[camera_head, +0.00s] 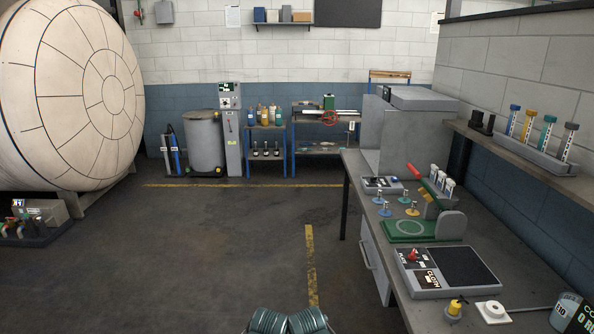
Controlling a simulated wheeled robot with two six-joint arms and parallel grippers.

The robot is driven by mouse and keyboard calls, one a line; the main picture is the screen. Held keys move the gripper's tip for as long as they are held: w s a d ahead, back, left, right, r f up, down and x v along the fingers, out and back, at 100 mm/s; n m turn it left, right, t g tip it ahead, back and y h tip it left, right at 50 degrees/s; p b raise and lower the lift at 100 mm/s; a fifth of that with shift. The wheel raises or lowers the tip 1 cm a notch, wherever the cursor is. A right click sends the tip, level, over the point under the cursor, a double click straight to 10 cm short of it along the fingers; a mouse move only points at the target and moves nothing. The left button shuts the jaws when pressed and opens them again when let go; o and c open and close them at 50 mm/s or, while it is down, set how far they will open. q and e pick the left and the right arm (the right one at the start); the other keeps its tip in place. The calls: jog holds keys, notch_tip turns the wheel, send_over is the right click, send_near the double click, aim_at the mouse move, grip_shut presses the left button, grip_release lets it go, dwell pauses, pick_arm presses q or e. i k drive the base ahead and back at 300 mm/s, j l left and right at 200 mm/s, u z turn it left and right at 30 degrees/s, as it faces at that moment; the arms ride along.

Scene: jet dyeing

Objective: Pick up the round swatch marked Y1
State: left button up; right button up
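Several small round pieces with upright pegs stand on the workbench (384,262) at the right, beside a green-based device with a red handle (408,231). One is blue (384,212), one is green (404,200) and one is yellowish (412,212). They may be the round swatches. Any markings on them are too small to read, so I cannot tell which one is Y1.
A panel with a black pad (466,267), a small yellow-topped item (456,306) and a white square piece (493,312) lie nearer on the bench. A rack of tubes (540,147) stands on the right ledge. A large round vessel (70,95) is at left. The middle floor is clear.

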aim_at(377, 200)
jog(key=i+j+u, duration=0.1)
jog(key=i+u, duration=0.3)
jog(key=i, duration=0.95)
jog(key=i+z, duration=0.35)
jog(key=i+j+z, duration=0.4)
jog(key=i+z, duration=0.15)
jog(key=z, duration=0.15)
jog(key=i+j+z, duration=0.2)
jog(key=z, duration=0.2)
jog(key=i+j+z, duration=0.2)
jog(key=z, duration=0.2)
jog(key=i+j+z, duration=0.15)
jog(key=j+z, duration=0.55)
jog(key=i+j+z, duration=0.1)
jog(key=j+z, duration=0.15)
jog(key=j, duration=0.2)
